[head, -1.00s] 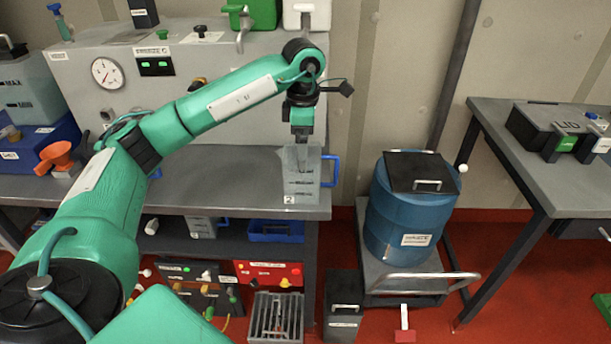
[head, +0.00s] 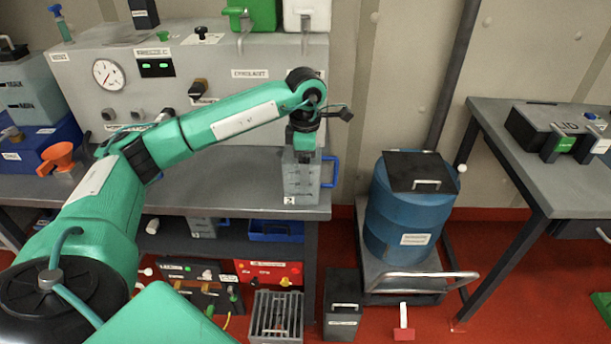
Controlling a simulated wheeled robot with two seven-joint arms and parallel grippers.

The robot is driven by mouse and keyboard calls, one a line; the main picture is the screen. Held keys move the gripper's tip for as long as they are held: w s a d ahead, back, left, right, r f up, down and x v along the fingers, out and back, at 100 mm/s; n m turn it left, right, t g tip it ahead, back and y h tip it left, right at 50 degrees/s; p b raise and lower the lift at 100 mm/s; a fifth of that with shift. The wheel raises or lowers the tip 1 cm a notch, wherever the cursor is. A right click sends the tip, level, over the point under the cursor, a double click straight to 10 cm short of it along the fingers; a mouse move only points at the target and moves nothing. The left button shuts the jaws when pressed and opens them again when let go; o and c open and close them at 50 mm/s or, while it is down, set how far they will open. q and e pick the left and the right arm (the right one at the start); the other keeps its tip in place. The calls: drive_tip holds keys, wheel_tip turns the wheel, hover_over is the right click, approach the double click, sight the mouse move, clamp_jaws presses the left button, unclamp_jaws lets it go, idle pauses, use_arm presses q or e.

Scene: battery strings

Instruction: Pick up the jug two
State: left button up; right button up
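Jug two is a translucent grey measuring jug (head: 301,183) with level marks, a "2" label near its base and a blue handle on its right. It stands upright at the right front end of the grey bench. My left gripper (head: 303,152) points down at the jug's top, its fingers low at or inside the mouth. The jug wall and the wrist hide the fingertips, so I cannot tell whether they are open or touch the jug. My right gripper is not in view.
A machine with a gauge (head: 108,74) stands behind on the bench (head: 240,185). A blue drum (head: 410,210) on a trolley stands right of the bench. A second table (head: 560,185) is at the far right.

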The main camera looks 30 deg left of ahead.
use_arm(q)
drive_tip(key=shift+r, duration=10)
drive_tip(key=s+d+f+m+p, duration=0.3)
drive_tip(key=d+f+m, duration=0.4)
drive_tip(key=m, duration=0.5)
drive_tip(key=s+d+f+m+p, duration=0.3)
drive_tip(key=s+d+f+m, duration=0.2)
drive_tip(key=d+f+m, duration=0.3)
drive_tip(key=f+m, duration=0.1)
drive_tip(key=m, duration=0.3)
drive_tip(key=shift+s+f, duration=0.25)
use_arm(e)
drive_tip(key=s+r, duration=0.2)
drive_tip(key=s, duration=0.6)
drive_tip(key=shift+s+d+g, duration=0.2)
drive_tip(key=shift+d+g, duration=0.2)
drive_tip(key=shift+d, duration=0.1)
